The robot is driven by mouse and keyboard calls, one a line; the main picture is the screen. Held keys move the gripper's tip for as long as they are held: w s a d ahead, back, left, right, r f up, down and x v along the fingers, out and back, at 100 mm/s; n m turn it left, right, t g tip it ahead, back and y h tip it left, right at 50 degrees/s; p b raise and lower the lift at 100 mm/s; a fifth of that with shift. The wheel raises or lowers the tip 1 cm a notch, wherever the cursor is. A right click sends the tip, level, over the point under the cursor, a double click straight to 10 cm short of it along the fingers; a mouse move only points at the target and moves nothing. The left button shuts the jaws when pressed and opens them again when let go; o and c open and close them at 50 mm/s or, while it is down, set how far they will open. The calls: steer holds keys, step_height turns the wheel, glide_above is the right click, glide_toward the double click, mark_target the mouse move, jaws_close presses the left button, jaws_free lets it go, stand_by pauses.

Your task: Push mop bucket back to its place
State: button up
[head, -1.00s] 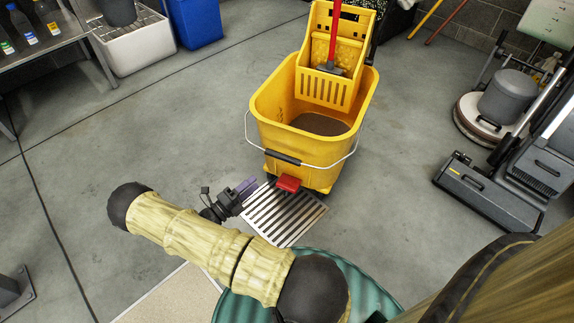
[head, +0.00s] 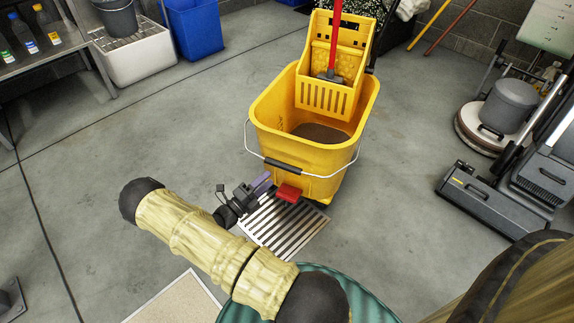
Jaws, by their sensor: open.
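The yellow mop bucket (head: 345,175) stands upright on the floor in the head view, with a wringer (head: 328,92) and a red-handled mop in it. Dark water shows inside. A wire handle with a dark grip (head: 283,167) hangs across its front, and a red pedal (head: 288,192) sticks out low on the front. My gripper (head: 262,181) is open, its purple fingertips just left of the red pedal and close to the bucket's lower front. I cannot tell whether they touch it. Its wheels are mostly hidden.
A metal floor grate (head: 285,228) lies under my gripper and in front of the bucket. A floor machine (head: 500,190) stands at the right. A white sink (head: 142,48) and a blue bin (head: 193,28) stand at the back left. Bare floor (head: 140,130) lies left of the bucket.

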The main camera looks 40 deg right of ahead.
steer(key=d+r+b, duration=0.2)
steer(key=d+b, duration=0.1)
steer(key=d, duration=0.7)
steer(key=shift+w+b, duration=0.35)
jaws_close()
